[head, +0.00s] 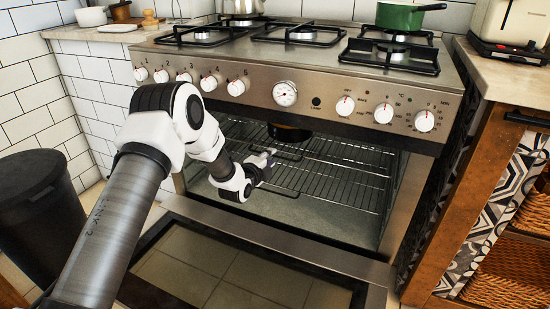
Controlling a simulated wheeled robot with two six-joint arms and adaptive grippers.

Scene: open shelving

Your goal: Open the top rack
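The oven (205,90) stands in front of me with its door (275,252) folded down open. A wire rack (335,180) shows inside the cavity, and its left part is partly hidden by my arm. My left gripper (268,160) is inside the oven opening, close to the front left part of the rack. It is small and dark here, so I cannot tell whether its fingers are open or shut, or whether they touch the rack. My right gripper is not in view.
A dark round pan (289,133) shows inside the oven, under the control panel. A green pot (398,16) stands on the stove top. A black bin (40,215) is at the left, and a wooden cabinet (452,200) borders the oven at the right.

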